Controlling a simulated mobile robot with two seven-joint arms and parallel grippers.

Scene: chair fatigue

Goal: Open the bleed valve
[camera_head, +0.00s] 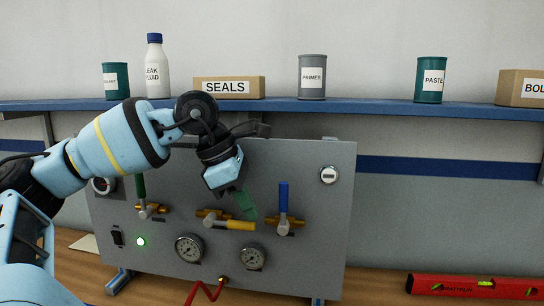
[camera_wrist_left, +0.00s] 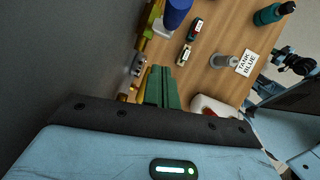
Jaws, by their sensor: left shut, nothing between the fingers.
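The grey valve panel (camera_head: 310,240) carries three brass valves. The left one has an upright green handle (camera_head: 140,186), the middle one a yellow handle (camera_head: 240,225) lying sideways to the right, and the right one an upright blue handle (camera_head: 283,196). I cannot read which is the bleed valve. My left gripper (camera_head: 245,204) is shut and empty, its green fingers pointing down in front of the panel, just above the yellow handle and left of the blue one. In the left wrist view, the shut fingers (camera_wrist_left: 163,88) appear beside brass fittings, with the blue handle (camera_wrist_left: 177,14) beyond.
Two gauges (camera_head: 189,248) (camera_head: 252,257), a lit green lamp (camera_head: 141,241) and a red hose (camera_head: 204,292) are on the panel's lower part. A blue shelf (camera_head: 390,108) with cans and boxes runs above. A red level (camera_head: 470,287) lies on the bench at right.

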